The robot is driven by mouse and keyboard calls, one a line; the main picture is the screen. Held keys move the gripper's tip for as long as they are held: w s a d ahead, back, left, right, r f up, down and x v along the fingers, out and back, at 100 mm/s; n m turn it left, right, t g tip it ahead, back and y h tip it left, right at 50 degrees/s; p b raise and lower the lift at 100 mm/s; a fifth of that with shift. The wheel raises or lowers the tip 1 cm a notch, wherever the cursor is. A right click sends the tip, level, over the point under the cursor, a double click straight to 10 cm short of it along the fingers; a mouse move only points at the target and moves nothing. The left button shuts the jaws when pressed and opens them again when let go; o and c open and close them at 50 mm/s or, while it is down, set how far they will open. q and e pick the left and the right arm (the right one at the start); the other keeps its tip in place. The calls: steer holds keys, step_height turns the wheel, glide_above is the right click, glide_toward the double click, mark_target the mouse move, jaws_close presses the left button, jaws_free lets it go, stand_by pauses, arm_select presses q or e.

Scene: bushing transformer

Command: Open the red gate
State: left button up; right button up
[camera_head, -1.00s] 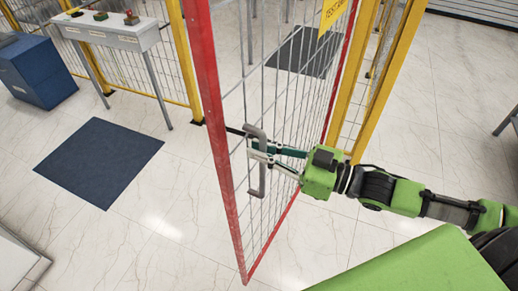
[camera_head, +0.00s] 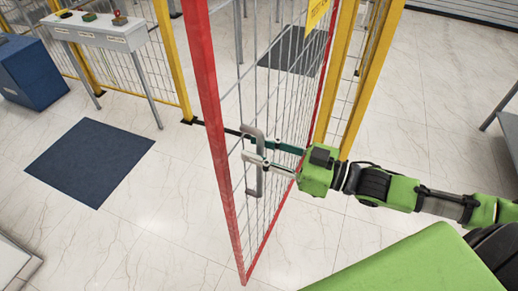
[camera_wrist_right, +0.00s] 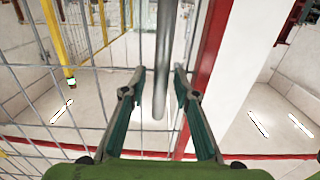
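The red gate (camera_head: 209,110) has a red frame with wire mesh. Its free edge stands apart from the yellow post at the left, so it is partly open. A grey bar handle (camera_head: 247,135) is on it near the free edge; it also shows in the right wrist view (camera_wrist_right: 164,60). My right gripper (camera_head: 258,150) is at the handle, with one finger on each side of it. In the wrist view its fingers (camera_wrist_right: 159,75) are spread, with visible gaps to the bar between them. My left gripper is not in view.
Yellow fence posts stand left (camera_head: 172,60) and right (camera_head: 370,80) of the gate. A control desk (camera_head: 100,32), a blue cabinet (camera_head: 32,72) and a dark floor mat (camera_head: 90,160) are at the left. The tiled floor around the gate is clear.

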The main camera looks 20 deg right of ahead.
stand_by(0.3)
steer(key=shift+s+d+f, duration=0.1)
steer(key=shift+d, duration=0.05)
steer(key=v, duration=1.1)
steer(key=shift+s+d, duration=0.25)
steer(key=shift+s, duration=0.05)
stand_by(0.5)
stand_by(0.5)
